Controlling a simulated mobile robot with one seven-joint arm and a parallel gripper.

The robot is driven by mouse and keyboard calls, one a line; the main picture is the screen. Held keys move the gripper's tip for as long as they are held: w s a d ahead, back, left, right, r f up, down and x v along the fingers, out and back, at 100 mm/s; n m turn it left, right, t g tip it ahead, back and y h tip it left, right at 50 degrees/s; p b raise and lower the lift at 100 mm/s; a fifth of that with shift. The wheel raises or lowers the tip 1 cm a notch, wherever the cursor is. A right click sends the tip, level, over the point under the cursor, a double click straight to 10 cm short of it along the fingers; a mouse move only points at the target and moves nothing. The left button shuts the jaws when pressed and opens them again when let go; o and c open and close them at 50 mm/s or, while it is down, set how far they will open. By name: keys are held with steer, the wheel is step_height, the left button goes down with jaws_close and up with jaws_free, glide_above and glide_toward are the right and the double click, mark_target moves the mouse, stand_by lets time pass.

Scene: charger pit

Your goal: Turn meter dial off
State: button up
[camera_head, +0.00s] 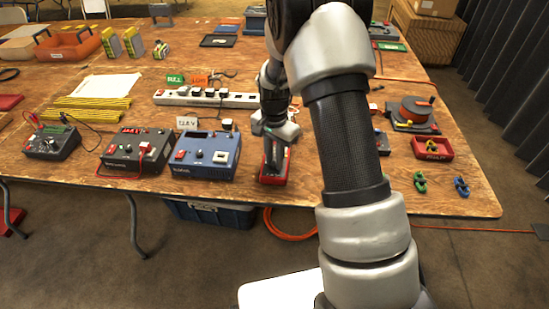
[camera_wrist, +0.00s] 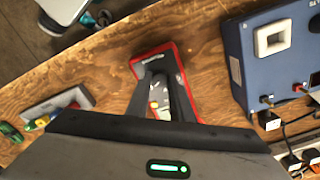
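The meter is a red-rimmed handheld device with a dark face (camera_head: 270,179), lying on the wooden table near its front edge. In the wrist view its red case (camera_wrist: 141,63) lies straight below my gripper. My gripper (camera_head: 276,140) points down over the meter's far part. In the wrist view the two dark fingers (camera_wrist: 160,77) come close together at their tips over the meter's face. Light and yellow marks show between them. I cannot tell whether the tips touch the dial or grip it. The dial itself is mostly hidden by the fingers, so its setting cannot be read.
A blue power supply (camera_head: 207,156) stands close left of the meter, with a dark red-marked unit (camera_head: 137,152) beyond it. A white power strip (camera_head: 205,98) lies behind. A red tray (camera_head: 432,148) and green and blue clips (camera_head: 420,182) lie to the right.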

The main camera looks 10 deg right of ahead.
steer(key=shift+n, duration=0.4)
jaws_close()
steer(key=n, duration=0.5)
steer(key=shift+n, duration=0.3)
steer(key=n, duration=0.3)
steer(key=shift+n+p, duration=0.3)
steer(key=n, duration=0.3)
steer(key=shift+n, duration=0.3)
steer(key=n+p, duration=0.1)
steer(key=n, duration=0.4)
steer(key=shift+r+p, duration=0.1)
steer(key=shift+p, duration=0.3)
steer(key=n+p, duration=0.1)
steer(key=n, duration=0.4)
steer(key=shift+n+p, duration=0.3)
steer(key=o, duration=0.9)
jaws_free()
